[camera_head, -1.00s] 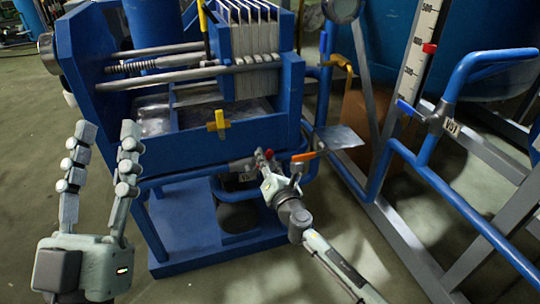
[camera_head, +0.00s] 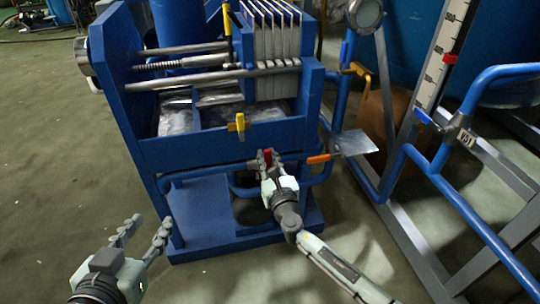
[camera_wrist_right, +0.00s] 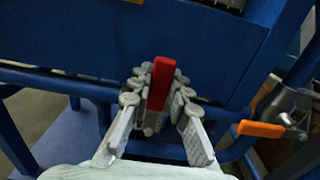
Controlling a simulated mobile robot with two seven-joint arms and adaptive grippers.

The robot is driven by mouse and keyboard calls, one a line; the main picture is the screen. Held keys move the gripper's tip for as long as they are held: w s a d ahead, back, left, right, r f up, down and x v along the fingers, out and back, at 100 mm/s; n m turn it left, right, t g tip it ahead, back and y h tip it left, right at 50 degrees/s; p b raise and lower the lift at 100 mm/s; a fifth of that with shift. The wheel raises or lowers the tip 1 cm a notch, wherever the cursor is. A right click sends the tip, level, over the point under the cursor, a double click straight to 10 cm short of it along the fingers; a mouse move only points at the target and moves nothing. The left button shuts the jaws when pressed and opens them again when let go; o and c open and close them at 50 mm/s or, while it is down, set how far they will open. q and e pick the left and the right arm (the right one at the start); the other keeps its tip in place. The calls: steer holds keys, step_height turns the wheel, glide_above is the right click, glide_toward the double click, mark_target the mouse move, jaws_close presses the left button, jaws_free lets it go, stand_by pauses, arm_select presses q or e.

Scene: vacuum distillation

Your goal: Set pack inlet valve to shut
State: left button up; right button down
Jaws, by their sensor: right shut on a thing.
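A valve with a red handle (camera_head: 267,156) sits on the blue pipe at the front of the blue filter press. In the right wrist view the red handle (camera_wrist_right: 161,82) stands lengthwise between the fingers. My right gripper (camera_head: 266,154) is shut on this handle, with a finger on each side; it also shows in the right wrist view (camera_wrist_right: 158,88). The valve body is mostly hidden behind the gripper. No label is readable on this valve. My left gripper (camera_head: 147,231) is open and empty at the lower left, over the floor and apart from the press.
An orange handle (camera_head: 319,159) lies just right of my right gripper, also in the wrist view (camera_wrist_right: 261,129). A yellow handle (camera_head: 240,125) is on the press front (camera_head: 205,146). Floor at left is clear.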

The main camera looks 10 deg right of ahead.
stand_by(0.4)
steer(key=c, duration=1.4)
jaws_free()
steer(key=s, duration=1.2)
steer(key=shift+d, duration=0.2)
